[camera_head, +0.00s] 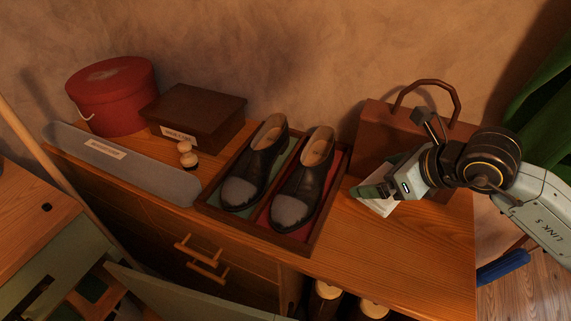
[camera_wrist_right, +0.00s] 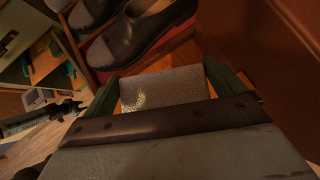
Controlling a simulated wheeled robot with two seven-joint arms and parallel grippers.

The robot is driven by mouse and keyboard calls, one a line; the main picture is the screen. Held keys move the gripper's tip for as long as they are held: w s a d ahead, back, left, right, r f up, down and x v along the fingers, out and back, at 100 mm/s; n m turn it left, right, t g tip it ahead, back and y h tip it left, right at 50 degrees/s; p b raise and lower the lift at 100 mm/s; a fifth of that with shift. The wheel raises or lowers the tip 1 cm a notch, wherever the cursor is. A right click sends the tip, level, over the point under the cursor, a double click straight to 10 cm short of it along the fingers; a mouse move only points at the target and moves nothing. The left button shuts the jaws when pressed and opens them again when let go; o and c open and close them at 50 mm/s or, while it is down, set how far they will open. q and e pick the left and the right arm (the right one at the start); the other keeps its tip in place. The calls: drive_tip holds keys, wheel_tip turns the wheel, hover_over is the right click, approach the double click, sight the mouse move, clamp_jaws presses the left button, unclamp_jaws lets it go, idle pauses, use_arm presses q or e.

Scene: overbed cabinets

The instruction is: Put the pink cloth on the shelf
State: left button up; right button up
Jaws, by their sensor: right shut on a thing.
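My right gripper (camera_head: 377,193) is above the right part of the wooden cabinet top (camera_head: 400,240), in front of the brown bag. It is shut on a pale folded cloth (camera_wrist_right: 165,88), which spans between the green fingers (camera_wrist_right: 162,90) in the right wrist view. The cloth looks greyish with a light pattern on it; its pink is hard to tell in this warm light. In the head view a pale edge of the cloth (camera_head: 378,208) shows below the fingers. Whether it touches the wood is unclear. My left gripper is not seen in the head view.
A tray (camera_head: 310,240) with two black shoes (camera_head: 298,190) stands left of the gripper. The brown bag (camera_head: 375,140) is close behind it. Bare wood lies in front.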

drive_tip(key=shift+s+f, duration=0.15)
drive_tip(key=shift+f, duration=0.15)
wheel_tip(320, 180, down, 5)
drive_tip(key=shift+f+b, duration=0.2)
drive_tip(key=shift+b, duration=0.35)
wheel_tip(320, 180, down, 4)
drive_tip(key=shift+r+b, duration=0.1)
drive_tip(key=shift+b, duration=0.3)
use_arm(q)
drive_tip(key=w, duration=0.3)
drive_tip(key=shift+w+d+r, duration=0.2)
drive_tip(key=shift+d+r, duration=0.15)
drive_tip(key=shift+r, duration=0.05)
use_arm(e)
drive_tip(key=shift+f, duration=0.25)
drive_tip(key=o, duration=0.7)
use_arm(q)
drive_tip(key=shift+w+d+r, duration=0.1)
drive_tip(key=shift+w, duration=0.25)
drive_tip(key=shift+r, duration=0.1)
use_arm(e)
drive_tip(key=shift+r, duration=0.15)
